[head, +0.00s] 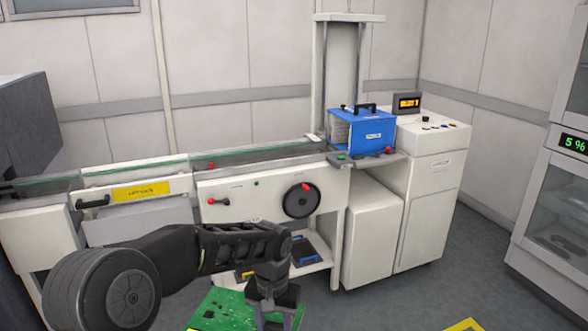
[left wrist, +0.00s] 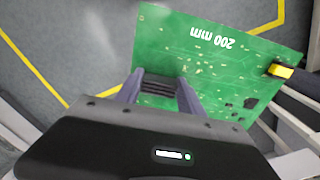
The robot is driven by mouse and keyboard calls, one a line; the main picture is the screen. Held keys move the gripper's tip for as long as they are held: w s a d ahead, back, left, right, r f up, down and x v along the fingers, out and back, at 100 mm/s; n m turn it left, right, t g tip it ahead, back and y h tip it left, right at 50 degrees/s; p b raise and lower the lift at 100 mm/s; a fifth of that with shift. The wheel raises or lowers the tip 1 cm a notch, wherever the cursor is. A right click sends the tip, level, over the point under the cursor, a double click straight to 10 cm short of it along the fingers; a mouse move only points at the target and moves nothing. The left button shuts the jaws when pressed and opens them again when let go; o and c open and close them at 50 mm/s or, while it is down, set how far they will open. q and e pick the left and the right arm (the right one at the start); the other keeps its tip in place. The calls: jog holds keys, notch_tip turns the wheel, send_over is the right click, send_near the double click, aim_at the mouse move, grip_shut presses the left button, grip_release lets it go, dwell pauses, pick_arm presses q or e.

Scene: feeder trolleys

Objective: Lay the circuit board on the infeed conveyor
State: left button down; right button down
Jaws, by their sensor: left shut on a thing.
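A green circuit board (head: 222,312) is at the bottom of the head view, partly cut off by the frame edge. My left gripper (head: 272,308) is shut on its edge and holds it above the floor, in front of the machine. In the left wrist view the board (left wrist: 215,62) reads "200 mm", and the fingers of my left gripper (left wrist: 160,90) close on its near edge. The infeed conveyor (head: 240,156) runs along the top of the white machine, beyond and above the board. My right gripper is not in view.
A blue magazine box (head: 362,132) stands at the conveyor's right end, beside a white cabinet (head: 432,165). A handwheel (head: 302,200) and red knobs stick out of the machine front. A lower shelf (head: 312,262) holds blue-handled items. Grey floor lies to the right.

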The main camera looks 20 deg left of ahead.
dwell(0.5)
pick_arm(q)
jog(key=s+f, duration=0.4)
jog(key=f, duration=1.1)
jog(key=shift+w, duration=0.15)
